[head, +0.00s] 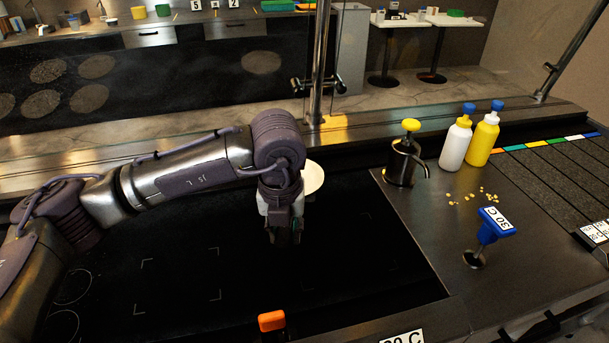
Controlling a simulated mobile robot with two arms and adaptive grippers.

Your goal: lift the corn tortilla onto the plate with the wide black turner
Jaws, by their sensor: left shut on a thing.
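My left gripper (284,230) points down over the black griddle (340,262), near its middle. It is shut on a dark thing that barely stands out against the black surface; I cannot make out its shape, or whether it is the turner. A pale round disc (314,177), which looks like the plate, shows just behind the gripper and is partly hidden by my arm. I cannot make out the corn tortilla. My right gripper is not in view.
A pump dispenser (402,165) with a yellow top, a white bottle (455,145) and a yellow bottle (484,140) stand at the right. An orange block-like end (271,321) shows at the front edge. A metal post (318,75) rises behind.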

